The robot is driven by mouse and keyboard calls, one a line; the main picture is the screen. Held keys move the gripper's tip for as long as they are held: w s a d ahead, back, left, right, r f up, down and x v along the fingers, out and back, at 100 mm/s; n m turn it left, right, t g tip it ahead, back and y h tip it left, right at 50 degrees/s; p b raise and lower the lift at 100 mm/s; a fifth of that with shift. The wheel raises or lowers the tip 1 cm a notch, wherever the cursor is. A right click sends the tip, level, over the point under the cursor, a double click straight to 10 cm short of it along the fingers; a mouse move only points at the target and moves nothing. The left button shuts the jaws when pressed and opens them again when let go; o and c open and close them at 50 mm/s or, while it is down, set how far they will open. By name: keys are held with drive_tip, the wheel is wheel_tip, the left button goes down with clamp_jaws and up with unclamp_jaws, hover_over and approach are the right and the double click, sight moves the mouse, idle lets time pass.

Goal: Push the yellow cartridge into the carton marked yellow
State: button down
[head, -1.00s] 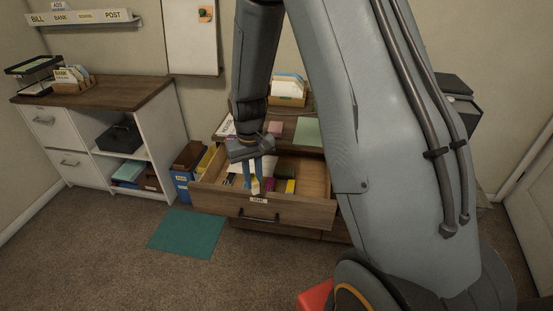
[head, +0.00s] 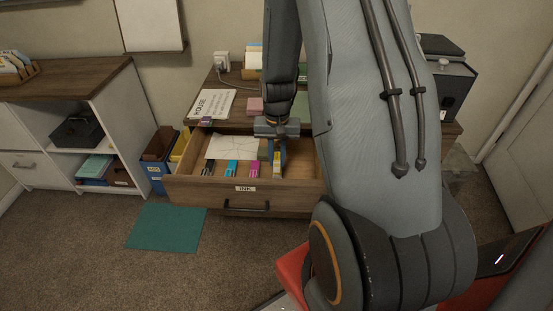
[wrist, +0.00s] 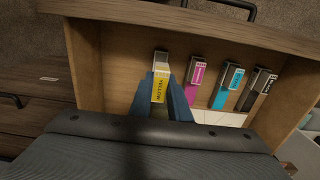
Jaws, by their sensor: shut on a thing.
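The carton marked yellow (wrist: 159,87) lies in the open drawer, its label facing up in the wrist view. It also shows as a white and yellow piece (head: 277,157) at my fingertips in the head view. My gripper (wrist: 160,110) is shut, its blue fingers on both sides of the near end of this yellow piece. A pale yellowish strip, the yellow cartridge (wrist: 158,113), shows between the fingers, in line with the carton. The fingers and wrist hide most of it, so I cannot tell how deep it sits.
To one side lie magenta (wrist: 196,78), cyan (wrist: 227,86) and black (wrist: 256,90) cartons in a row. The drawer (head: 190,190) has walls close around, its front wall nearest the cartons' ends. A white sheet (head: 232,147) lies further back in the drawer.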

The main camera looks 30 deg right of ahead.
sight(277, 170)
drive_tip(key=shift+r+p, duration=0.1)
drive_tip(key=shift+p, duration=0.25)
drive_tip(key=shift+f+b, duration=1.5)
drive_tip(key=shift+f, duration=1.5)
drive_tip(key=shift+p, duration=0.65)
drive_tip(key=shift+f+b, duration=0.4)
drive_tip(key=shift+f, duration=0.6)
drive_tip(key=c, duration=2)
unclamp_jaws()
drive_tip(key=shift+c, duration=0.2)
drive_tip(key=o, duration=0.5)
drive_tip(key=shift+c, duration=0.2)
